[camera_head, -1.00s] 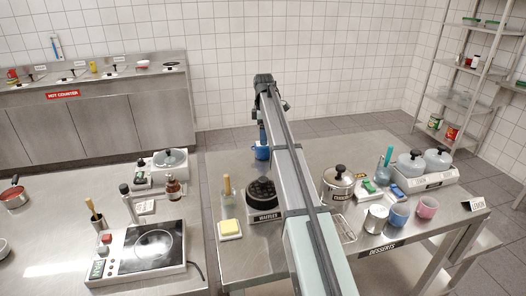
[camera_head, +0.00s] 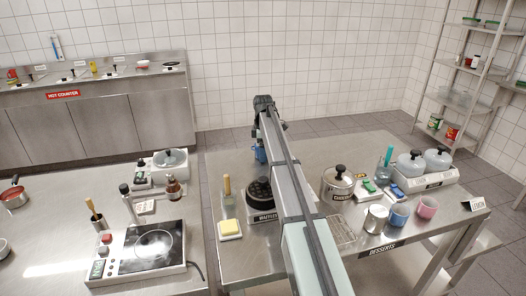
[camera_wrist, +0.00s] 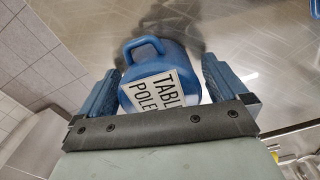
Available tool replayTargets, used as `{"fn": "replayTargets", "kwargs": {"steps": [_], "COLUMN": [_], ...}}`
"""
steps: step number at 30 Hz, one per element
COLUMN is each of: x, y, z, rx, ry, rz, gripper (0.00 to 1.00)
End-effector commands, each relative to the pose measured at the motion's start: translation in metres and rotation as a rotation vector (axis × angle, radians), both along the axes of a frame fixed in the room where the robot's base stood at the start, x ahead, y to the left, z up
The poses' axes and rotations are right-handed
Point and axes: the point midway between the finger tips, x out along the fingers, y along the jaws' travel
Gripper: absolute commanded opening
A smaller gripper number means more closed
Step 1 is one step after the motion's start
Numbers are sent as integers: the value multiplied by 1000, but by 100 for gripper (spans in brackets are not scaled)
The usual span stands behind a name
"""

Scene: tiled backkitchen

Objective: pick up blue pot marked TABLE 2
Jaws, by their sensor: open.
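A blue pot (camera_wrist: 155,62) with a loop handle sits between the two blue fingers of my gripper (camera_wrist: 160,66) in the wrist view. Its white label reads "TABL" and "POLE"; the rest is cut off by my gripper, so no number shows. The fingers are open, one on each side of the pot; I cannot tell whether either touches it. In the head view the pot (camera_head: 260,154) is a small blue patch on the steel table, mostly hidden by my arm.
The dessert table (camera_head: 300,258) holds a waffle iron (camera_head: 259,192), a steel pot (camera_head: 338,183), a blue cup (camera_head: 399,216) and a pink cup (camera_head: 427,208). A yellow block (camera_head: 230,228) lies at the front left. Another blue thing (camera_wrist: 315,8) shows at the wrist view's top right corner.

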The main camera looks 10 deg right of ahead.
Motion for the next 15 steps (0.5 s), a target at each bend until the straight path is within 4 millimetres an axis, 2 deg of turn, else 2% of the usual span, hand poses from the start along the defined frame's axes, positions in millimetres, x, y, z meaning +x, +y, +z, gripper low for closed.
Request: {"fn": "replayTargets", "kwargs": {"steps": [2, 15], "x": [0, 0], "y": [0, 0], "z": [0, 0], "rx": [0, 0], "ry": [0, 1], "rz": [0, 0], "gripper": [94, 52]}}
